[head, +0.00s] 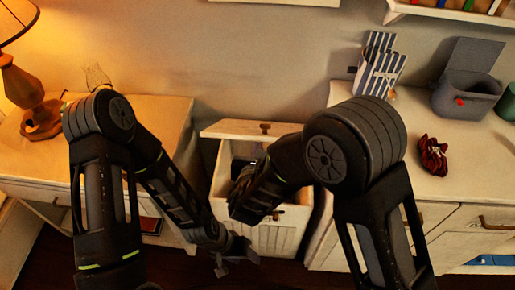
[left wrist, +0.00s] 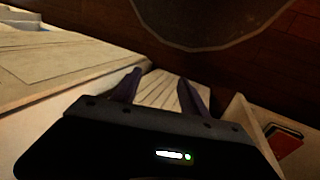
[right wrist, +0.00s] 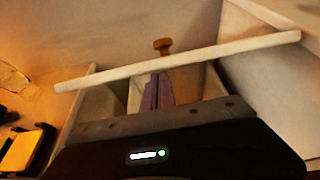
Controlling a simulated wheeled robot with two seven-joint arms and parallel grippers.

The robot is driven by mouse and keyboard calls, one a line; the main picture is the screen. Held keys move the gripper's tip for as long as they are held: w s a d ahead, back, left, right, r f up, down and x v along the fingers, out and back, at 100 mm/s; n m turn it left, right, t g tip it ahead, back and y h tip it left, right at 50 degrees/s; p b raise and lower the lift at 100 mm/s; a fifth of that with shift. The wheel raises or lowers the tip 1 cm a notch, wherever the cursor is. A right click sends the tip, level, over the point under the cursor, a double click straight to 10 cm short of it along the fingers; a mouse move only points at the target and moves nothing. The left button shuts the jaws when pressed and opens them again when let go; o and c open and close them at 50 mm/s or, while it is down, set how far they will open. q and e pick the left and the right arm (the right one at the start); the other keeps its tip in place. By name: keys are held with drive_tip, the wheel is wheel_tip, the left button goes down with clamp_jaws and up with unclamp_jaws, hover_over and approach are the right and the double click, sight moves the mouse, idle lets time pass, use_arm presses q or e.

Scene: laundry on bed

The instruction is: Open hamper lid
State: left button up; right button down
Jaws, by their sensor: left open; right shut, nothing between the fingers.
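The white hamper (head: 275,240) stands between two white furniture pieces, with a slatted front. Its lid (head: 228,129) is raised at the back, knob (head: 265,127) on it, and part of the opening shows. In the right wrist view the lid (right wrist: 220,52) is a tilted board with its wooden knob (right wrist: 163,46) beyond the edge. My right gripper (right wrist: 158,92) is shut and empty at the opening, its fingers pointing at the lid; contact is unclear. My left gripper (head: 235,262) is open and empty, low by the hamper's front; slats (left wrist: 158,90) show between its fingers.
A nightstand (head: 165,115) with a lamp (head: 30,95) is on the left. A white dresser (head: 455,195) on the right holds a striped box (head: 380,72), a grey bin (head: 465,95) and a dark red cloth (head: 432,155). Both sit close to the hamper.

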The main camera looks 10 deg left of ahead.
use_arm(q)
drive_tip(key=shift+s+a+f+n, duration=0.1)
drive_tip(key=shift+s+n, duration=0.65)
drive_tip(key=shift+n, duration=0.05)
use_arm(e)
drive_tip(key=shift+r, duration=0.15)
